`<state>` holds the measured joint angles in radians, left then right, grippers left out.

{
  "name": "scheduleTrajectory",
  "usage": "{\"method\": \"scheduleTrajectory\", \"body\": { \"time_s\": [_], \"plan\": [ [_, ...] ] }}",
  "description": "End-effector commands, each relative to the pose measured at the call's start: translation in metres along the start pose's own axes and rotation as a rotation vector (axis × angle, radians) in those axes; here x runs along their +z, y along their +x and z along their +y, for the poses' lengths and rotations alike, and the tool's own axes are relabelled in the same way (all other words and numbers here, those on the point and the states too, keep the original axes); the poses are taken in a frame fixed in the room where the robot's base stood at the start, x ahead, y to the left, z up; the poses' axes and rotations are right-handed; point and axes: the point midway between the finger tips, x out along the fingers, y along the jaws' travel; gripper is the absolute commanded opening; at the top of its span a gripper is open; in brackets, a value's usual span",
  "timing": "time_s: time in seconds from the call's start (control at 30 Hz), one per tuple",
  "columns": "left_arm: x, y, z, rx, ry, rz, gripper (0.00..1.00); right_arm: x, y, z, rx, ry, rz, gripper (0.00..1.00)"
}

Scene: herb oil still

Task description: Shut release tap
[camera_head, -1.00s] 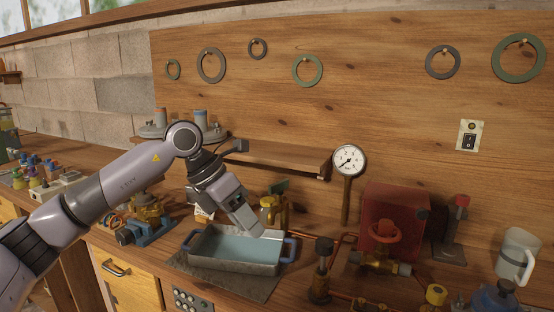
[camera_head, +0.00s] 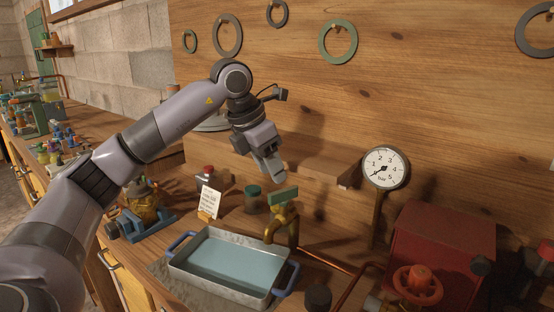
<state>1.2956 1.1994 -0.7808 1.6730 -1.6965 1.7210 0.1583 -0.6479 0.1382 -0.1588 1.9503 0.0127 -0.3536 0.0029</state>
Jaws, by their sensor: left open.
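A brass tap (camera_head: 283,222) with a flat green handle (camera_head: 283,196) stands behind the right end of a metal tray, its spout toward the tray. The handle lies roughly level, slanting slightly up to the right. I take this to be the release tap; no label on it is readable. My left gripper (camera_head: 276,169) is open, empty and pointing down. It is above the green handle and slightly left of it in the picture, apart from it. My right gripper is out of view.
The tray (camera_head: 188,263) with blue handles holds bluish liquid. A note card (camera_head: 209,202) and a dark green-lidded jar (camera_head: 253,200) stand behind it. At right are a pressure gauge (camera_head: 385,167), a red box (camera_head: 440,252) and a red handwheel valve (camera_head: 417,285).

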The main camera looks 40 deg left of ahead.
Motion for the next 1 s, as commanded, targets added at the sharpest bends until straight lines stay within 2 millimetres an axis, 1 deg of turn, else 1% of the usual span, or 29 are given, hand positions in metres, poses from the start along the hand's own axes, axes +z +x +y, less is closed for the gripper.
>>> {"method": "scheduleTrajectory", "body": {
  "time_s": [0.2, 0.4, 0.57, 0.77, 0.8, 0.87, 0.9, 0.93, 1.0],
  "plan": [
    [-0.001, 0.034, 0.0, -0.002, 0.001, 0.006, 0.44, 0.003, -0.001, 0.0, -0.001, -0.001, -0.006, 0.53],
    [-0.001, 0.056, -0.001, -0.002, 0.001, 0.003, 0.44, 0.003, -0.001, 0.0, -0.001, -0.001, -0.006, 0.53],
    [-0.001, 0.063, -0.001, -0.001, 0.002, 0.002, 0.44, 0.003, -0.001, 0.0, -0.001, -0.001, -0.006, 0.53],
    [-0.001, 0.064, -0.001, -0.001, 0.001, 0.001, 0.44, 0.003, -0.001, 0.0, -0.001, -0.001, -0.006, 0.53],
    [-0.001, 0.064, -0.001, -0.001, 0.001, 0.001, 0.41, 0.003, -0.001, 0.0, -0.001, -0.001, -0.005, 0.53],
    [-0.001, 0.063, -0.001, -0.001, 0.001, 0.001, 0.21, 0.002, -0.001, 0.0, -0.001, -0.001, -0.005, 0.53],
    [-0.001, 0.063, -0.001, -0.001, 0.001, 0.001, 0.08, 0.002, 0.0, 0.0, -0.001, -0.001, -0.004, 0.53],
    [-0.001, 0.063, -0.001, -0.001, 0.001, 0.001, 0.0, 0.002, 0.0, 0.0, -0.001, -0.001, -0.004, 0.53],
    [-0.001, 0.063, -0.001, -0.001, 0.001, 0.002, 0.0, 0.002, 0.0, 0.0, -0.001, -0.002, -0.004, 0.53]
  ]
}}
